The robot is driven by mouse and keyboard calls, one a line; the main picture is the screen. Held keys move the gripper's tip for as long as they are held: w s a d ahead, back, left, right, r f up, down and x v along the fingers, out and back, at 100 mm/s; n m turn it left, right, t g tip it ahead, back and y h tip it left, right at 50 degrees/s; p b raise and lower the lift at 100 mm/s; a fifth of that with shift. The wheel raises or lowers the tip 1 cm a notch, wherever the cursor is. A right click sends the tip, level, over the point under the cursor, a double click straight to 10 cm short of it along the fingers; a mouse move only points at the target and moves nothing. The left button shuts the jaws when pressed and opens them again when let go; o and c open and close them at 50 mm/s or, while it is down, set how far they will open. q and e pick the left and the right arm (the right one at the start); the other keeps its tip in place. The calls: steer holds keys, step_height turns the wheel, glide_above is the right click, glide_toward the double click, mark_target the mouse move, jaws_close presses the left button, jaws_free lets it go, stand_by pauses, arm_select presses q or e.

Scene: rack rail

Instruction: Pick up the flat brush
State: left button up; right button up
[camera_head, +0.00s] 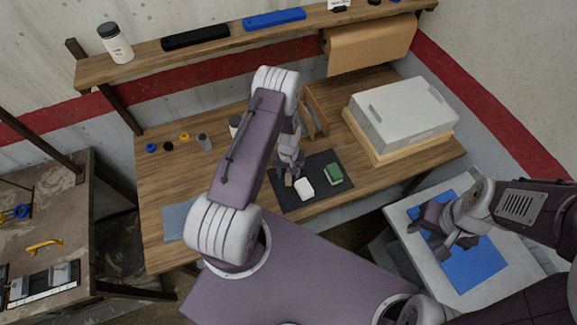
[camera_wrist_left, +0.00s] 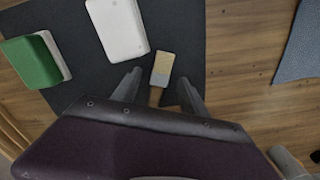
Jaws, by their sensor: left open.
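The flat brush (camera_wrist_left: 163,68) lies on a dark mat (camera_wrist_left: 183,30); in the left wrist view its pale bristles and grey ferrule show, and its wooden handle runs down between my fingers, partly hidden by the gripper body. In the head view only a small tan part of the brush (camera_head: 288,181) shows below the gripper. My left gripper (camera_head: 288,171) is open, with its fingers (camera_wrist_left: 160,92) on either side of the brush handle; I cannot tell whether they touch it. My right gripper (camera_head: 443,228) is above a blue mat (camera_head: 478,268) on the white side table, its jaw state unclear.
Beside the brush on the mat are a white block (camera_head: 304,188) and a green-and-white block (camera_head: 334,174). A grey box (camera_head: 403,113) stands at the right of the bench. A blue-grey cloth (camera_head: 178,220) lies left. Small jars and caps stand behind my left arm.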

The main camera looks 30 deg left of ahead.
arm_select(q)
steer(key=shift+w+f, duration=0.2)
steer(key=shift+f, duration=0.05)
steer(key=shift+s+r, duration=0.1)
steer(key=shift+s, duration=0.05)
jaws_close()
steer(key=r, duration=0.1)
steer(key=r+b, duration=0.2)
steer(key=r, duration=0.1)
steer(key=shift+d+r, duration=0.1)
steer(key=shift+d, duration=0.2)
steer(key=s+d+r+b, duration=0.1)
steer(key=d+r+b, duration=0.2)
steer(key=d+r, duration=0.3)
steer(key=d, duration=0.5)
steer(key=shift+r, duration=0.4)
steer(key=shift+s, duration=0.1)
